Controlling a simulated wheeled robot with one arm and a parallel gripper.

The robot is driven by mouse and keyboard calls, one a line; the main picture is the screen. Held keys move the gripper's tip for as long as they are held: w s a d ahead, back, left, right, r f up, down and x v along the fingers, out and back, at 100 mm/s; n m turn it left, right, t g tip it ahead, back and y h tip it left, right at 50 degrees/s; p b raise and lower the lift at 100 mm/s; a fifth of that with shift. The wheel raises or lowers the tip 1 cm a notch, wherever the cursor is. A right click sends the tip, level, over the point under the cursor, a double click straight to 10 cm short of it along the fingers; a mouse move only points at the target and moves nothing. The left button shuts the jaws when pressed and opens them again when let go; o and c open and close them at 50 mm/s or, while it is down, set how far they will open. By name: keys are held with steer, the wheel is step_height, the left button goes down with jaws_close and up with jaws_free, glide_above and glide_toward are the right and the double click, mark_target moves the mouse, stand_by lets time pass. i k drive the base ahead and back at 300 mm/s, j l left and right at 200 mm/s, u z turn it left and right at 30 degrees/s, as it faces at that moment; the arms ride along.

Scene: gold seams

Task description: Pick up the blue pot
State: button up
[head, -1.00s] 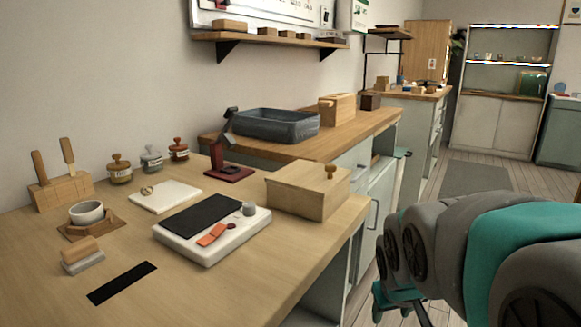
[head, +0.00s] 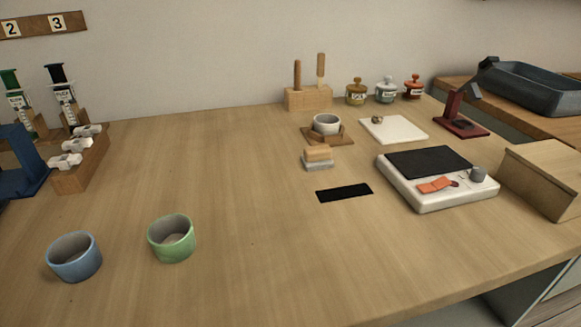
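The blue pot (head: 74,257) is a small, open, round cup-like pot standing upright on the wooden table (head: 255,215), at the lower left of the head view. A similar green pot (head: 171,239) stands a short way to its right, apart from it. Nothing covers the blue pot. My gripper is not in view now, so I cannot see where it is relative to the pot.
Left of the pots' back side stand a wooden rack (head: 82,165) with white pieces and a dark blue stand (head: 20,160). The table's middle is clear.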

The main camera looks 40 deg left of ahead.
mark_target(74, 257)
steer(key=u, duration=2.5)
